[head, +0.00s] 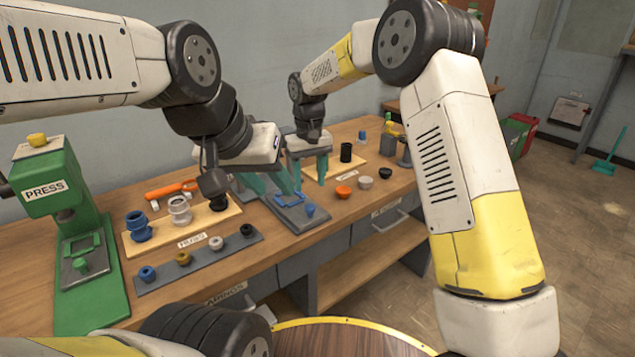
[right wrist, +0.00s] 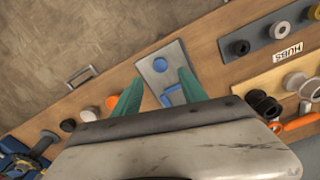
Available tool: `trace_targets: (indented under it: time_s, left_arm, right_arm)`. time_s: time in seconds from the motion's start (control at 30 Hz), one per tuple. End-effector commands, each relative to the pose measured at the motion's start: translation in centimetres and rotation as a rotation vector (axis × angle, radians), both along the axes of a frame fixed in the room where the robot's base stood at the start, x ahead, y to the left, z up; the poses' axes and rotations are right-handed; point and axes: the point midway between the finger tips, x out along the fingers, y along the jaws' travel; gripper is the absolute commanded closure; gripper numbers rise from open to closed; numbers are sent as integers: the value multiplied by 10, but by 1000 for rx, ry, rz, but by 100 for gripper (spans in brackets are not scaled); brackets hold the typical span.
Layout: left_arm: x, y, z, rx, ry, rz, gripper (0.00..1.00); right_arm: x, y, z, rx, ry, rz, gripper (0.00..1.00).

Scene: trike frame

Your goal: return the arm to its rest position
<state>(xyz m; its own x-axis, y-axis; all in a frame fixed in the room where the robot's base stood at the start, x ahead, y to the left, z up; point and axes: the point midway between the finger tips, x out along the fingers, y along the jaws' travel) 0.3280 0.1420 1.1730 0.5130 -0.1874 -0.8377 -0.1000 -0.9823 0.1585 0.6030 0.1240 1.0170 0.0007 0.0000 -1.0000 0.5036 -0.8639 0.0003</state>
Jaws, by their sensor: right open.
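My right gripper (head: 310,176) is open above the far side of the grey fixture plate (head: 307,223), with teal fingers apart and nothing between them. In the right wrist view the open fingers (right wrist: 160,96) straddle the grey plate (right wrist: 147,72) below. The plate carries a blue square frame (head: 289,199) and a small blue round piece (head: 310,210).
A green press (head: 45,190) stands at the bench's left. Hubs (head: 180,210) and a grey strip of small rings (head: 190,262) lie left of the plate. An orange ring (head: 343,192) and a black cylinder (head: 346,152) are right.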

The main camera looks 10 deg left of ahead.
Motion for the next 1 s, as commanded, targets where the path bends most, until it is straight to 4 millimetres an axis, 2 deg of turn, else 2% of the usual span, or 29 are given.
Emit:
trace_targets:
  time_s: [0.37,0.47,0.57,0.67,0.8,1.0]
  left_arm:
    - [0,0,0,0,0,0,64]
    - [0,0,0,0,0,0,64]
    - [0,0,0,0,0,0,64]
    - [0,0,0,0,0,0,64]
    - [0,0,0,0,0,0,64]
    - [0,0,0,0,0,0,64]
  right_arm:
    - [0,-1,5,1,-2,-1,50]
    - [-2,-10,17,10,-14,-12,50]
    - [-8,-32,44,34,-43,-39,50]
    - [-23,-66,78,65,-84,-79,50]
    - [-54,-115,121,112,-146,-140,50]
    - [-113,-178,160,177,-237,-233,50]
